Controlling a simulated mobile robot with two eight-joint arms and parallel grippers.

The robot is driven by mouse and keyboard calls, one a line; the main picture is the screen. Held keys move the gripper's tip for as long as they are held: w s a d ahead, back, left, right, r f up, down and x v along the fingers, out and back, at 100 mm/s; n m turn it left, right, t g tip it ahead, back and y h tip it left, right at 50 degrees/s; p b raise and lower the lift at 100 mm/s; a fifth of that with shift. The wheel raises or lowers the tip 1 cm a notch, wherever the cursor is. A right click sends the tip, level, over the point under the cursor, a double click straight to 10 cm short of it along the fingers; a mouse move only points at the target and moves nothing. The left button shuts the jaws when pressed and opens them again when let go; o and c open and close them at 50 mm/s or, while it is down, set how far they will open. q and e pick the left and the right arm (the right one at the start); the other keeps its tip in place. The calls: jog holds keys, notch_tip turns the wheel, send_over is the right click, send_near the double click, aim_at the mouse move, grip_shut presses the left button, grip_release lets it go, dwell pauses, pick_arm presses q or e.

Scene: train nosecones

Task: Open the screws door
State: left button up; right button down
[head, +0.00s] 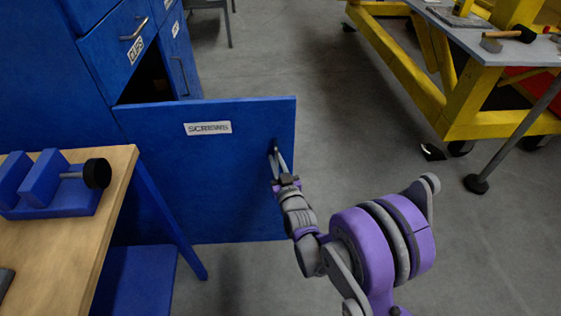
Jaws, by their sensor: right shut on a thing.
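The screws door (200,170) is a blue panel with a white label reading SCREWS (208,128). It stands swung out from the blue cabinet (50,70) on the left, and a dark opening (146,80) shows behind its top edge. My right gripper (277,162) is at the door's free right side, shut on the door handle (275,149). The fingers hide most of the handle. My left gripper is not in view.
A wooden-topped bench (75,225) with a blue vise (50,185) stands at lower left, close to the door. A labelled drawer (117,42) is above the opening. A yellow wheeled stand (470,95) is at upper right. Grey floor between is clear.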

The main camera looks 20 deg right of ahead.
dwell(0.4)
jog(key=c, duration=1.1)
grip_release()
jog(key=shift+s, duration=0.1)
jog(key=s, duration=0.3)
jog(key=s+a, duration=0.1)
jog(key=s, duration=0.6)
jog(key=shift+s+a, duration=0.2)
jog(key=shift+s, duration=0.15)
